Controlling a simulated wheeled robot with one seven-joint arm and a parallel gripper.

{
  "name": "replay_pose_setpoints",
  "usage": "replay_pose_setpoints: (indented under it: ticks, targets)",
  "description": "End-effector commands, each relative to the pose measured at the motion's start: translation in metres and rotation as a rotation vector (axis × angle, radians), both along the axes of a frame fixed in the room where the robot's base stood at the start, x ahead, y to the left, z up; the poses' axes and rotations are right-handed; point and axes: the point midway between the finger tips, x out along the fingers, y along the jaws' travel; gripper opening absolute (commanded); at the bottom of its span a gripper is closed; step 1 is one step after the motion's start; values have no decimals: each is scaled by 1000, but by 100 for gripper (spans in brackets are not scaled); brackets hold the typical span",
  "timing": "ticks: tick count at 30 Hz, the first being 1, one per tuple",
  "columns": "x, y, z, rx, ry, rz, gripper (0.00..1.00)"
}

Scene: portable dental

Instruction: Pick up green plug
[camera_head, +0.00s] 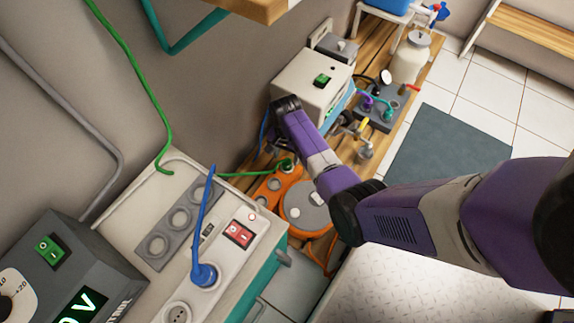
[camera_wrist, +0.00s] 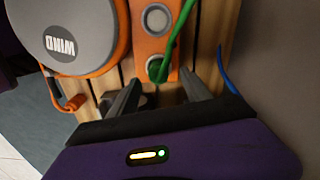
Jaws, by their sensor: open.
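The green plug (camera_head: 288,165) sits in an orange socket panel (camera_head: 264,190) on the wooden surface in the head view, with a green cable running from it to the left. In the wrist view the green plug (camera_wrist: 155,68) stands in a socket of the orange panel (camera_wrist: 147,45), its cable rising to the upper right. My gripper (camera_wrist: 160,90) is open and empty. Its two dark fingers point toward the panel, with the plug just beyond the tips and roughly between them, apart from both. In the head view my arm hides much of the gripper.
A round grey-and-orange cable reel (camera_wrist: 75,30) stands left of the plug in the wrist view. A blue cable (camera_wrist: 228,75) runs close to the right finger. In the head view, a white box (camera_head: 312,85) stands behind, and a blue plug (camera_head: 204,273) sits on the front unit.

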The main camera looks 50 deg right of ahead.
Motion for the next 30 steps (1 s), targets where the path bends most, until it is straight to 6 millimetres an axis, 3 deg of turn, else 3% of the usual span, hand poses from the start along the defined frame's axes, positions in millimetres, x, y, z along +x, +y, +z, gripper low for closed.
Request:
replay_pose_setpoints:
  ticks: [9, 18, 27, 30]
  targets:
    - [-3, -1, -43, 1, 1, 2, 57]
    - [-2, -1, -46, 0, 0, 2, 57]
    - [-3, -1, -46, 0, 0, 2, 0]
    - [-3, -1, -46, 0, 0, 2, 0]
